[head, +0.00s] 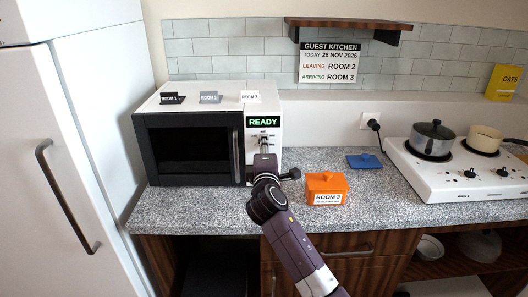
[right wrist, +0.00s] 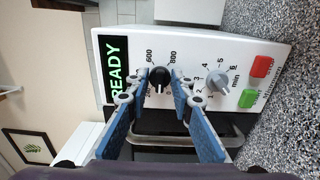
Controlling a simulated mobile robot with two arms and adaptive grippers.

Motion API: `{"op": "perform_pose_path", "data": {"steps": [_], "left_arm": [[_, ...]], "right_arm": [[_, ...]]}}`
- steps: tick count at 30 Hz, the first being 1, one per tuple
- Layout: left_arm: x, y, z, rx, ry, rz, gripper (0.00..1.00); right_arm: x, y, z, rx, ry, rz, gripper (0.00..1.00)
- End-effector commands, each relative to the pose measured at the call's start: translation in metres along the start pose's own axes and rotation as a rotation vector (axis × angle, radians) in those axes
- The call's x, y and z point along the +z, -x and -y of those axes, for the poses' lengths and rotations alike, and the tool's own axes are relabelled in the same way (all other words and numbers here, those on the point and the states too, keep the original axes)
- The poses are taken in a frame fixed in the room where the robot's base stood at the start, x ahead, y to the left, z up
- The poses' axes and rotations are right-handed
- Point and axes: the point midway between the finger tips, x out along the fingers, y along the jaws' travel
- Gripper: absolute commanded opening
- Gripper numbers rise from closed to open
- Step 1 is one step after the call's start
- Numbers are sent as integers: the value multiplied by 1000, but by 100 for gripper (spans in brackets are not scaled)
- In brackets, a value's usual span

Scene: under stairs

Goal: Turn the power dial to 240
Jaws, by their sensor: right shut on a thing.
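The microwave (head: 140,95) stands on the counter at the left, with a lit READY display (head: 263,122). Its black power dial (right wrist: 159,82) has 600 and 800 readable around it in the right wrist view; the marking by the left finger is partly covered. The dial's pointer is not clear. My right gripper (right wrist: 160,76) has its two blue fingers closed on either side of the dial. In the head view the right gripper (head: 265,157) is in front of the control panel and hides part of it. My left gripper is not in view.
A grey minutes dial (right wrist: 216,80), a red button (right wrist: 261,66) and a green button (right wrist: 249,98) are close to the power dial. An orange ROOM 3 container (head: 326,187) stands right of my arm. A blue lid (head: 364,161) and a hob (head: 450,178) lie farther right.

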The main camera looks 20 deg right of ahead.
Motion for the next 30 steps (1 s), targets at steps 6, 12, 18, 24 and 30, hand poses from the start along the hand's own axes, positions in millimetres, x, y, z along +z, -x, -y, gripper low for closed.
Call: {"op": "perform_pose_path", "data": {"steps": [6,12,18,24,30], "left_arm": [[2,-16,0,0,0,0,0],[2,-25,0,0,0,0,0],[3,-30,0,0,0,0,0],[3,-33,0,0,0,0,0],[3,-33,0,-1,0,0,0]], "right_arm": [[-1,0,5,-4,-200,0,0],[-1,0,5,-4,-351,0,0],[-1,0,4,-4,-457,0,0],[-1,0,4,-4,-516,1,0],[-1,0,4,-5,-535,1,0]]}}
